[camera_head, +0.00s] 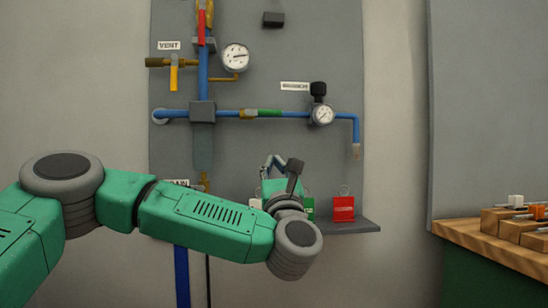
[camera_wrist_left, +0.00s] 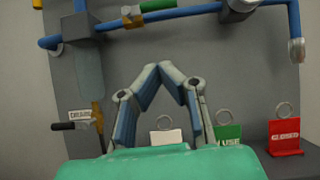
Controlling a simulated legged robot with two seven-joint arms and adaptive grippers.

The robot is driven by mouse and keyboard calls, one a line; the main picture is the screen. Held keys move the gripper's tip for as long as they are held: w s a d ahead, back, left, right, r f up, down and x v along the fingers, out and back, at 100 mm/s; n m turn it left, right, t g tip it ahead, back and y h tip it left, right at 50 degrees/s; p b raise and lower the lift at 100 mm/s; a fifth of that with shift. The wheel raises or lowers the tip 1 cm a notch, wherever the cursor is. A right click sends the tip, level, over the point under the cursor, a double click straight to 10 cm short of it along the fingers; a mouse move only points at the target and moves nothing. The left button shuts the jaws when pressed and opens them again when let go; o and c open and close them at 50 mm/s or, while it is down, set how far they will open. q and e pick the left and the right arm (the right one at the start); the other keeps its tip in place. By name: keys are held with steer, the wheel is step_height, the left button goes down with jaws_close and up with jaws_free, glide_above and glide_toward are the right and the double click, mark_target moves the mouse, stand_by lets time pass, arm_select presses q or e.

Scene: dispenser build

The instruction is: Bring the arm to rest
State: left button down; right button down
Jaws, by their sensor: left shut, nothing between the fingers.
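My left arm (camera_head: 205,223) is green with grey joints and reaches in from the left, across the lower part of a grey wall panel (camera_head: 275,80). My left gripper (camera_head: 273,160) points toward the panel above a small shelf, partly behind its own wrist. In the left wrist view its fingers (camera_wrist_left: 167,70) meet at the tips, with nothing between them. They stand in front of a white tag (camera_wrist_left: 166,137) and a green tag (camera_wrist_left: 229,136), apart from the red tag (camera_wrist_left: 285,137). My right gripper is not in view.
The panel carries blue pipes, a yellow-handled vent valve (camera_head: 174,75), an upper gauge (camera_head: 235,57) and a black-knobbed regulator (camera_head: 321,112). The red tag (camera_head: 343,208) stands on the shelf (camera_head: 362,226). A wooden-topped bench (camera_head: 470,240) is at the right. Open space lies between shelf and bench.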

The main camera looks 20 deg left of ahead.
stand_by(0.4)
arm_select(q)
steer(key=d+f+m+h, duration=0.45)
steer(key=f+m, duration=0.25)
steer(key=f, duration=0.2)
steer(key=d+f+m+g+h, duration=0.1)
steer(key=d+f+m+h, duration=0.3)
steer(key=f+m+h, duration=0.4)
steer(key=d+f+m+h, duration=0.3)
steer(key=d+f+m, duration=0.25)
steer(key=f, duration=0.45)
steer(key=s+f+m+g+h, duration=0.1)
steer(key=s+f+m+g, duration=0.45)
steer(key=f, duration=0.55)
steer(key=s+f+m+g+h, duration=0.25)
steer(key=s+f+m, duration=0.45)
steer(key=f, duration=0.4)
steer(key=s+a+f+m+g+y, duration=0.2)
steer(key=s+a+f+m+g, duration=0.25)
steer(key=s, duration=0.45)
steer(key=s+a+f+m+g+y, duration=0.1)
steer(key=s+a+f+m+g, duration=0.2)
steer(key=s+a+f, duration=0.5)
steer(key=s+a+f+m+g+y, duration=0.2)
steer(key=s+a+m+g, duration=0.1)
steer(key=s, duration=0.8)
step_height(320, 180, up, 14)
steer(key=p, duration=1.3)
steer(key=shift+s, duration=0.4)
